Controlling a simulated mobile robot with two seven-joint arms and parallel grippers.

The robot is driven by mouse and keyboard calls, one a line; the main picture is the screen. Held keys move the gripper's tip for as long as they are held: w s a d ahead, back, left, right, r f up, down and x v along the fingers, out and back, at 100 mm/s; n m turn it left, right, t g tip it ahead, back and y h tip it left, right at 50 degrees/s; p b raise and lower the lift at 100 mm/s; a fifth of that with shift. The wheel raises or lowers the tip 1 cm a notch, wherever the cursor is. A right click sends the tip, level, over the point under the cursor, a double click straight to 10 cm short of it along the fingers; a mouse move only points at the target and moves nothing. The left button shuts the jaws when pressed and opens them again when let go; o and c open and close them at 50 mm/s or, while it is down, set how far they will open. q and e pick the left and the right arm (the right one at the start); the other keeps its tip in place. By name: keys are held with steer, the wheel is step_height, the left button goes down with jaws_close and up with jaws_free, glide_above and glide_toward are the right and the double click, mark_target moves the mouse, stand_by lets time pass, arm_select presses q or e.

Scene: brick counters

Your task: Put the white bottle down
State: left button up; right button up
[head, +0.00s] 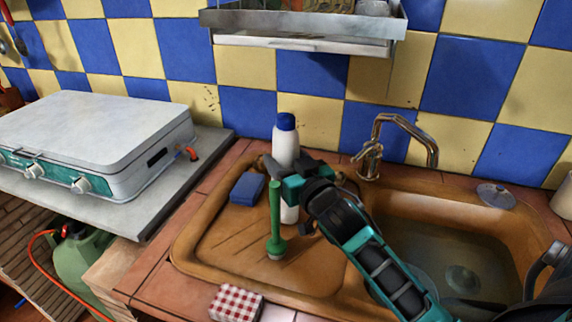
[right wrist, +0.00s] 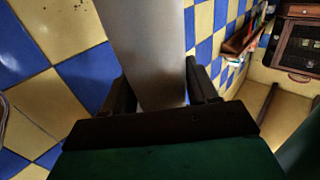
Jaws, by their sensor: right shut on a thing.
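The white bottle (head: 286,146) with a blue cap stands upright in the head view, over the back of the sink's brown drainboard (head: 215,245). My right gripper (head: 281,178) is shut on the bottle around its middle. In the right wrist view, the bottle (right wrist: 148,45) fills the space between the two fingers (right wrist: 160,95). The gripper hides part of the bottle, and I cannot tell whether its base touches the drainboard. My left gripper is not in view.
A blue sponge (head: 247,188) lies left of the bottle. A green brush (head: 275,225) stands in front of it. The basin (head: 450,235) and tap (head: 385,140) are to the right. A metal rack (head: 300,42) hangs above. The drainboard's front left is clear.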

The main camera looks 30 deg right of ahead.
steer(key=shift+f, duration=0.1)
steer(key=shift+f, duration=0.2)
steer(key=o, duration=1.1)
steer(key=shift+c, duration=0.2)
steer(key=shift+r, duration=0.2)
steer(key=shift+s+f, duration=0.15)
steer(key=shift+s, duration=0.2)
steer(key=s+a, duration=0.1)
steer(key=s, duration=1)
steer(key=shift+s+b, duration=0.15)
steer(key=shift+b, duration=0.2)
